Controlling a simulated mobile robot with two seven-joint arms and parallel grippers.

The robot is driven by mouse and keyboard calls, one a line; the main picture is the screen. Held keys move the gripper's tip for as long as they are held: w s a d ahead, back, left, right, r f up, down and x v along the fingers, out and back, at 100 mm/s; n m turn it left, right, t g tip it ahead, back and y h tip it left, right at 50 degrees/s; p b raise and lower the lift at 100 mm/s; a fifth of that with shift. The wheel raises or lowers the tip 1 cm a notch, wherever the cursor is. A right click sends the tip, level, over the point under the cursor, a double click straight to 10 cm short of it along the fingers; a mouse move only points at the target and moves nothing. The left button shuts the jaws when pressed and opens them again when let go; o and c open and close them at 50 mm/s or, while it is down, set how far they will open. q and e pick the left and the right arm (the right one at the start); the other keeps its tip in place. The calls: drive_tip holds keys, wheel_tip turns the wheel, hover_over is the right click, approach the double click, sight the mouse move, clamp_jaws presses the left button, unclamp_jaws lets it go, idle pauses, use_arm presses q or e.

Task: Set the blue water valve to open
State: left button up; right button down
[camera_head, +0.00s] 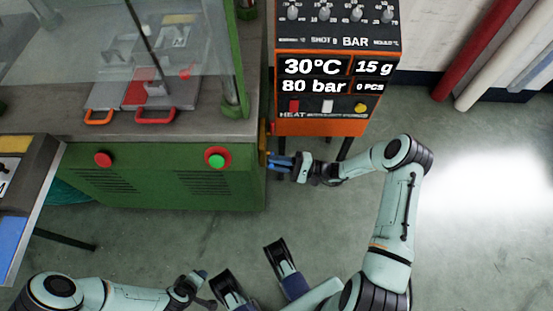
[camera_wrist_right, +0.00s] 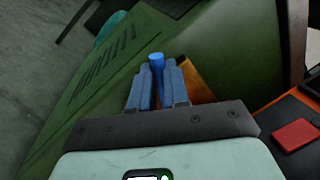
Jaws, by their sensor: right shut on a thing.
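The blue valve handle (camera_wrist_right: 156,60) shows in the right wrist view as a short, round-ended blue piece between my right fingertips. My right gripper (camera_wrist_right: 158,88) is shut on it. In the head view my right gripper (camera_head: 279,160) is at the right side of the green machine, below the orange control unit, and it hides the handle there. The valve's body and any open or closed marking cannot be made out. My left gripper (camera_head: 201,288) is low in the head view, away from the machine; its fingers are too unclear to judge.
The green machine (camera_head: 150,190) has a red button (camera_head: 103,159) and a green button (camera_head: 217,160) on its front. The orange control unit (camera_head: 335,125) stands close beside my right gripper. A table (camera_head: 35,190) is at the left. The floor (camera_head: 480,220) at the right is clear.

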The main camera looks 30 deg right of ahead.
drive_tip(key=shift+s+f+n+y, duration=0.15)
drive_tip(key=shift+f+n+y, duration=0.25)
drive_tip(key=shift+n, duration=0.7)
drive_tip(key=shift+f, duration=0.1)
drive_tip(key=c, duration=1.1)
unclamp_jaws()
drive_tip(key=v, duration=1.3)
drive_tip(key=shift+d+r, duration=0.2)
drive_tip(key=shift+r, duration=0.1)
drive_tip(key=shift+s, duration=0.1)
